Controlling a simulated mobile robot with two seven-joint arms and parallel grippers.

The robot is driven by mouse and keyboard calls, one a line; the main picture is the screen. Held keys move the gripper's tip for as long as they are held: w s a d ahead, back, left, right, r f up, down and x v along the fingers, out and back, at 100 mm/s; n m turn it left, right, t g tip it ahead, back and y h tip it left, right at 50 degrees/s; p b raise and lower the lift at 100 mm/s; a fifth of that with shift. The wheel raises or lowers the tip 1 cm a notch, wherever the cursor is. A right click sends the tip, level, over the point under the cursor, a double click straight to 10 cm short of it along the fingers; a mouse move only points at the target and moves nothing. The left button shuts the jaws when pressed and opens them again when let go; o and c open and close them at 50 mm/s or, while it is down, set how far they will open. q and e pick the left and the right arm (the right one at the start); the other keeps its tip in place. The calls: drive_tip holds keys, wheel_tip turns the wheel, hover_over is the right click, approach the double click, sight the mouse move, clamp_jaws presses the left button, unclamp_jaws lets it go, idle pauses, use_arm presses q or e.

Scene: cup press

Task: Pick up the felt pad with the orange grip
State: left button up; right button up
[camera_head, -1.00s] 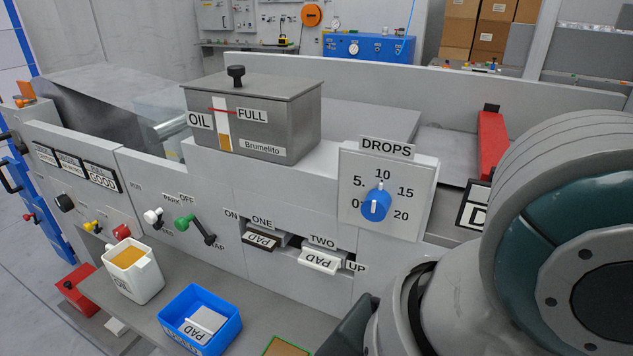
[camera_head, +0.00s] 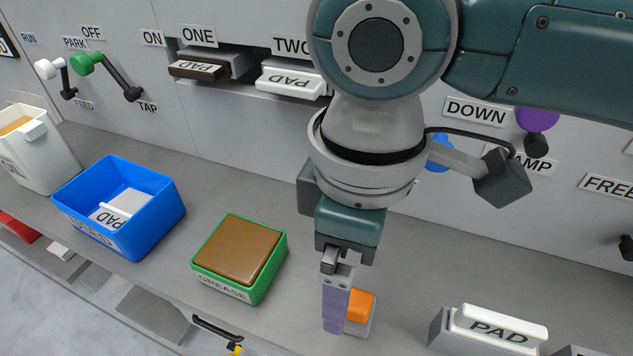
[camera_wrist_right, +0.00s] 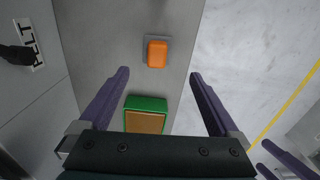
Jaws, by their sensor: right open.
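The felt pad (camera_head: 360,306) has an orange block grip on a thin grey base and lies flat on the grey bench. In the head view it is partly hidden behind my right gripper's finger. In the right wrist view the orange grip (camera_wrist_right: 157,53) shows whole, a little beyond the fingertips and between their lines. My right gripper (camera_head: 336,318) points down over the pad. Its two purple fingers (camera_wrist_right: 160,76) are wide apart with nothing between them. Purple bars (camera_wrist_right: 285,160) at the wrist view's lower right look like my left gripper's fingers, cut off by the edge.
A green grease box (camera_head: 239,257) stands left of the pad, with a blue bin (camera_head: 122,208) farther left. A white-gripped pad (camera_head: 498,328) lies to the right on the bench. The machine panel with levers and pad slots rises behind. The bench's front edge is close.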

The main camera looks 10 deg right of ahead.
sight(355, 299)
drive_tip(key=f+b, duration=0.1)
drive_tip(key=f, duration=0.1)
drive_tip(key=f+b, duration=0.1)
drive_tip(key=f, duration=0.1)
drive_tip(key=d+f+b, duration=0.1)
drive_tip(key=f, duration=0.1)
drive_tip(key=shift+d+f, duration=0.1)
drive_tip(key=shift+f, duration=0.5)
drive_tip(key=c, duration=1.5)
